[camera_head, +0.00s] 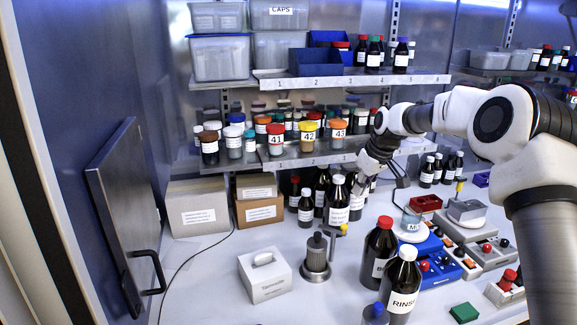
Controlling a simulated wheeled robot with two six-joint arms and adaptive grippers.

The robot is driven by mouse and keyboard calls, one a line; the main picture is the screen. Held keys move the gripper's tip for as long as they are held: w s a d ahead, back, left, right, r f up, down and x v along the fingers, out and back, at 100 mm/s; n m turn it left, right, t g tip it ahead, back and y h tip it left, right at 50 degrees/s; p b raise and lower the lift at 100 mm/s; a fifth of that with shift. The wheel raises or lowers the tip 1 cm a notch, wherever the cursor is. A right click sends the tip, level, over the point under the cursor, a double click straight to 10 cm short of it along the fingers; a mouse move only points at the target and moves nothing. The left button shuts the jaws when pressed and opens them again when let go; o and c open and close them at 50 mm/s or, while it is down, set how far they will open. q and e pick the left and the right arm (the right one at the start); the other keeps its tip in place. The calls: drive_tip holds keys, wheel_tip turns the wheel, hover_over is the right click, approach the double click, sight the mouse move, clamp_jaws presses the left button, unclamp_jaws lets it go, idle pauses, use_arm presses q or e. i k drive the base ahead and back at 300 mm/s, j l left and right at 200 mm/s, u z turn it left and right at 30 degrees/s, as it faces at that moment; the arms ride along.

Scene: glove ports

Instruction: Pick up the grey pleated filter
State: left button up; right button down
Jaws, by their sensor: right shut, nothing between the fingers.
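A dark grey ribbed cylinder (316,252), which looks like the pleated filter, stands upright on a round metal base on the white worktop, just right of a white tissue box. My right gripper (358,188) comes in from the right and is shut and empty. In the picture it is above and to the right of the filter, apart from it, over the dark labelled bottles at the back. Its fingertips are small and partly lost against those bottles. My left gripper is not in view.
The white tissue box (265,276) stands left of the filter. A red-capped bottle (379,252) and a white-capped RINSE bottle (402,285) stand to its right. Shelves with jars (308,138) hang behind. The worktop is clear at front left.

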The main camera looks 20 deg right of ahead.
sight(316, 245)
drive_tip(key=k, duration=1)
